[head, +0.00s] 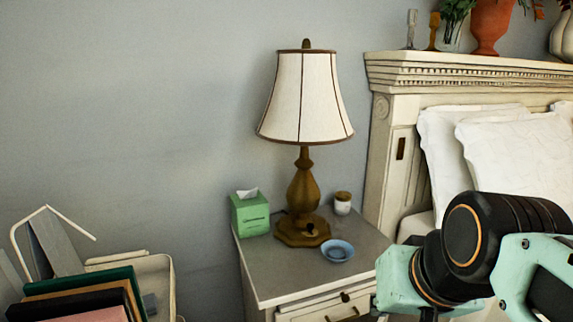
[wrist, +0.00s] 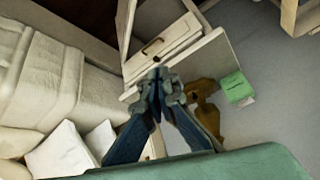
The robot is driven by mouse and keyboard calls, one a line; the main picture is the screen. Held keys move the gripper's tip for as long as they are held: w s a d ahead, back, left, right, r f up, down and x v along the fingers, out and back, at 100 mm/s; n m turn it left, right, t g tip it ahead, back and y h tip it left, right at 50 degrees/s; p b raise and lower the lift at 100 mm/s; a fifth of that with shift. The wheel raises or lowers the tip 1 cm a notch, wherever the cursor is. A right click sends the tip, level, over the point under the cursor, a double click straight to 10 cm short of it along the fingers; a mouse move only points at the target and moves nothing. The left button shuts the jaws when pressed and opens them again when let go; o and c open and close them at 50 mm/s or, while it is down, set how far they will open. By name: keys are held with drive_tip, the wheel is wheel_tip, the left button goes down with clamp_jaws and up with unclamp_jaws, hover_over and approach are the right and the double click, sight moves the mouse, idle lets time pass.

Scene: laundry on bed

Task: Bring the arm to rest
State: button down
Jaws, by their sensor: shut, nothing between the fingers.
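My gripper (wrist: 158,76) shows in the wrist view with its two fingers together and nothing between them. It is in the air, and in that view its tips overlap the edge of the nightstand (wrist: 186,40). I cannot tell how far apart the two are. In the head view my mint and black arm (head: 470,250) reaches in at the lower right, in front of the bed and beside the nightstand (head: 275,278). The gripper's fingers do not show there.
On the nightstand stand a lamp (head: 303,195), a green tissue box (head: 250,214), a blue bowl (head: 337,250) and a small jar (head: 342,203). The bed's headboard (head: 385,150) and pillows (head: 515,150) are at right. A bin of books (head: 85,298) is at lower left.

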wheel_tip(320, 180, down, 6)
drive_tip(key=s+a+n+g, duration=0.1)
drive_tip(key=s, duration=0.2)
wheel_tip(320, 180, up, 32)
drive_tip(key=p, duration=3)
drive_tip(key=shift+w+f+h, duration=0.2)
drive_tip(key=shift+f+h, duration=0.05)
drive_tip(key=shift+h, duration=0.05)
drive_tip(key=shift+d, duration=0.1)
